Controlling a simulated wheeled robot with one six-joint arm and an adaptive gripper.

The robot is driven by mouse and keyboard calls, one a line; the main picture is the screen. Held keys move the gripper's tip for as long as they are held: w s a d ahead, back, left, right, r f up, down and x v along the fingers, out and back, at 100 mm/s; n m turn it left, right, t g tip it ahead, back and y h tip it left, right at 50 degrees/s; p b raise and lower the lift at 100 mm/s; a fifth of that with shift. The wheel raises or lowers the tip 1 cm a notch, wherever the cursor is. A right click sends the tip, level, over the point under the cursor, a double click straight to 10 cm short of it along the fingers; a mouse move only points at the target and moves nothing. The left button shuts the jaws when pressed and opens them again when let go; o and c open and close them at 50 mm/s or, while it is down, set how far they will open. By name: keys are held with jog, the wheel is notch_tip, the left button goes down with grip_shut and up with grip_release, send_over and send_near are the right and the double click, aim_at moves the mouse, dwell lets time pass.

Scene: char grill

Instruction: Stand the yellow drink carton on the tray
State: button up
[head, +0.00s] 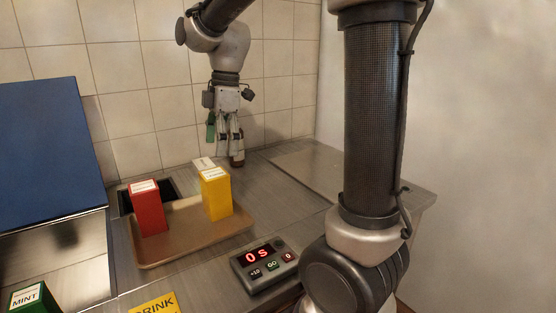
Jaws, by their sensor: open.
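The yellow drink carton (216,194) stands upright on the right part of the brown tray (185,248) in the head view. My gripper (231,158) points down behind the carton, near the tiled wall. It is open and looks apart from the carton, with nothing seen between its fingers. A red carton (149,210) stands upright on the left part of the tray. A white-topped thing (203,163) shows behind the yellow carton, mostly hidden by it.
A timer (265,265) reading 0s sits in front of the tray. A yellow DRINK label (155,305) and a green MINT carton (32,297) are at the front. A dark opening (127,203) lies behind the tray. The steel counter (300,185) is clear at right.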

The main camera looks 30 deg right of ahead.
jog(key=s+d+m+t, duration=0.1)
jog(key=s+d+m, duration=0.2)
jog(key=s+m, duration=0.2)
jog(key=s+d+m+t+h, duration=0.1)
jog(key=s+d+m, duration=0.3)
jog(key=s+m, duration=0.2)
jog(key=s+d+m+t, duration=0.2)
jog(key=s+m, duration=0.3)
jog(key=s, duration=0.4)
jog(key=shift+d+f+m+h, duration=0.2)
jog(key=shift+d+m+h, duration=0.15)
jog(key=shift+d, duration=0.45)
